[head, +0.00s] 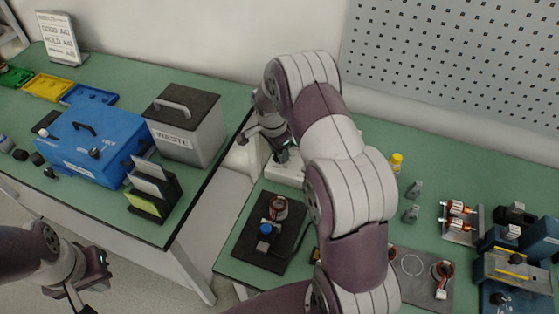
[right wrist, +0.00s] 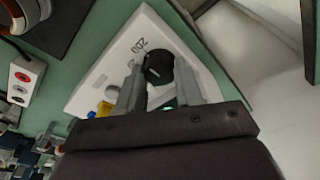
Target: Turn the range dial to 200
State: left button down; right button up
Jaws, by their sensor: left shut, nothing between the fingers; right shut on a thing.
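The range dial (right wrist: 158,66) is a round black knob with a light pointer line, on a white meter (right wrist: 95,82) in the right wrist view. My right gripper (right wrist: 160,82) is shut on the dial, one finger on each side, and the fingers cover part of the meter's face. In the head view the white meter (head: 284,174) stands at the table's back left corner, partly hidden by my right arm, with my right gripper (head: 283,153) above it. My left gripper (head: 84,288) is shut and empty, over the floor at lower left.
A black fixture (head: 262,250) with a copper-wound part is in front of the meter.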

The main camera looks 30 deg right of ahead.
jog(key=o, duration=0.8)
jog(key=shift+s+d, duration=0.1)
jog(key=shift+s, duration=0.05)
jog(key=shift+d, duration=0.1)
jog(key=shift+r+p, duration=0.4)
notch_tip(320, 180, up, 6)
jog(key=p, duration=0.3)
jog(key=shift+f+p, duration=0.25)
jog(key=shift+p, duration=0.15)
jog(key=shift+f, duration=0.15)
